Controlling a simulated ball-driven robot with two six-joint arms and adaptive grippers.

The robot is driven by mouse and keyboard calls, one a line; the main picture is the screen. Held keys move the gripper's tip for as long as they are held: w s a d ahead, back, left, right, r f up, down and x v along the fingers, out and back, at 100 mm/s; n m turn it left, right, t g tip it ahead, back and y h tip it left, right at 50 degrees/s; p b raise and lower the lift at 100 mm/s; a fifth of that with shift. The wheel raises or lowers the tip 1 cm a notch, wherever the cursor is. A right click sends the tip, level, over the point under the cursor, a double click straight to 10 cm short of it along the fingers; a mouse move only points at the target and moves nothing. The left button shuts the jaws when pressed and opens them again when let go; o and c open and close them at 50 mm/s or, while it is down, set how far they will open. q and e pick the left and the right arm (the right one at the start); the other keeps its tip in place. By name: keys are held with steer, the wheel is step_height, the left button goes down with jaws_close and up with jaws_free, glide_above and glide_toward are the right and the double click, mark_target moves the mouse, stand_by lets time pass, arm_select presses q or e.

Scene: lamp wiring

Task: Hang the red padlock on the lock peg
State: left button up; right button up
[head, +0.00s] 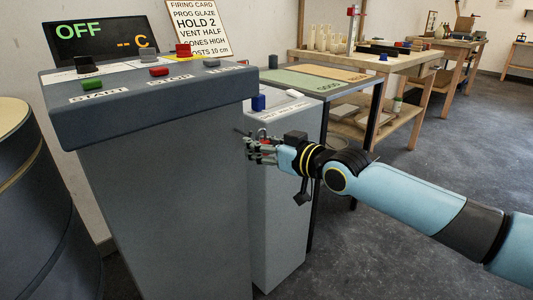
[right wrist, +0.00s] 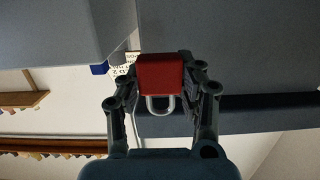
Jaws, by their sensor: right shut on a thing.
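The red padlock (right wrist: 161,75) is between the fingers of my right gripper (right wrist: 160,85) in the right wrist view, its silver shackle (right wrist: 161,105) pointing to the bottom of that picture. In the head view my right gripper (head: 262,150) is beside the right side of the big grey console, in front of the smaller grey pedestal; only a little red shows between its fingers. A short thin dark rod (head: 241,131) shows just left of the fingers; I cannot tell if it is the lock peg. My left gripper is out of view.
The console (head: 150,105) carries several coloured buttons and a display reading OFF (head: 105,38). A grey pedestal (head: 285,200) with a blue block (head: 258,103) stands close behind my gripper. A dark barrel (head: 40,200) is at the left. Floor at the right is open.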

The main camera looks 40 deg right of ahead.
mark_target(236, 141)
steer(key=w+b, duration=0.2)
steer(key=w, duration=0.1)
steer(key=w+b, duration=0.1)
steer(key=shift+w+a+f+b, duration=0.2)
steer(key=shift+w+f+b, duration=0.05)
steer(key=shift+f+b, duration=0.1)
steer(key=shift+w+f+b, duration=0.45)
steer(key=shift+w+b, duration=0.1)
steer(key=shift+b, duration=0.15)
steer(key=shift+w+f, duration=0.15)
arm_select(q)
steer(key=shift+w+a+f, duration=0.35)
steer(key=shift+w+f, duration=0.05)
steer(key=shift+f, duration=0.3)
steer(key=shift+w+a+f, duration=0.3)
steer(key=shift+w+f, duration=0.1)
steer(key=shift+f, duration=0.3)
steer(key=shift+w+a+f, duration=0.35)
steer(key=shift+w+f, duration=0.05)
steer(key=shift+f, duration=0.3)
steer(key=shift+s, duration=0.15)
